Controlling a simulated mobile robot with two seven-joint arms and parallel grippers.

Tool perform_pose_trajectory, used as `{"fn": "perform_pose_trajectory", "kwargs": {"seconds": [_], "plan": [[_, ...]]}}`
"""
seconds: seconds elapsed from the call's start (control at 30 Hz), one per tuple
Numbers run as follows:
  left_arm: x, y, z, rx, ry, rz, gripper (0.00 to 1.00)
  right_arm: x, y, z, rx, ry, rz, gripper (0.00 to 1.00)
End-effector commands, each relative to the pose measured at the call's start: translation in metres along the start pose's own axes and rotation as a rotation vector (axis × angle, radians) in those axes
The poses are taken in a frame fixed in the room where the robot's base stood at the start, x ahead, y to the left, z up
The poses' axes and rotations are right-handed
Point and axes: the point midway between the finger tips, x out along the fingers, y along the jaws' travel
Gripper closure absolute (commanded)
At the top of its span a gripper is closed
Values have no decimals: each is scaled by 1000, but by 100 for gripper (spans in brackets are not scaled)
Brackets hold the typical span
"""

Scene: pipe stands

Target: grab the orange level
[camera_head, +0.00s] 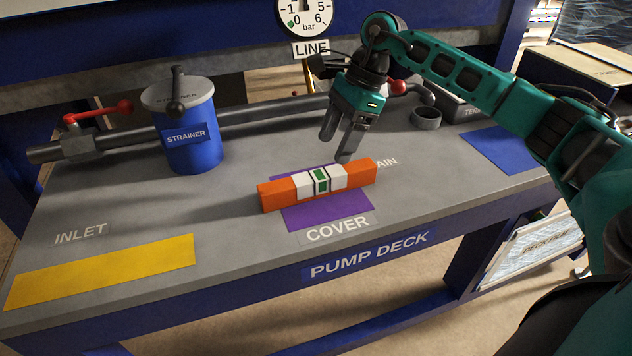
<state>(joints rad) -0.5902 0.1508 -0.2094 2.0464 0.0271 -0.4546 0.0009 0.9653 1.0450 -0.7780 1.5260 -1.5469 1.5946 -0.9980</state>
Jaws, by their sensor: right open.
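The orange level (280,194) is a bar with orange ends and a white middle with a green vial window. It lies across the purple mat (325,216) marked COVER, near the front of the deck. My right gripper (336,148) hangs above and just behind the level's right half, fingers pointing down. It is open with nothing between its fingers, and it appears apart from the level. My left gripper is not in view.
The blue strainer (192,145) with a grey lid stands at the back left, by a grey pipe (260,112) with a red-handled valve (100,112). A yellow mat (105,270) lies front left and a blue mat (502,150) right. A small grey ring (426,118) sits behind.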

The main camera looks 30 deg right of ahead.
Motion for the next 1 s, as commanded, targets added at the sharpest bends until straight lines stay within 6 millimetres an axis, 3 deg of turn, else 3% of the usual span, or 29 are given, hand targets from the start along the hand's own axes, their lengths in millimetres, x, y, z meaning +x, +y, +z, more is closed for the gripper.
{"fn": "perform_pose_trajectory", "kwargs": {"seconds": [0.13, 0.47, 0.7, 1.0], "plan": [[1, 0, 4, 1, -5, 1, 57, 28, 1, 0, 0, -2, 3, 32], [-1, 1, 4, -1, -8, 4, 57, 52, 1, 0, 1, -3, 2, 32], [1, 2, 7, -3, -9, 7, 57, 87, 3, 0, 1, -5, 1, 32], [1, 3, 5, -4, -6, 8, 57, 94, 2, 0, 1, -4, 0, 34]]}}
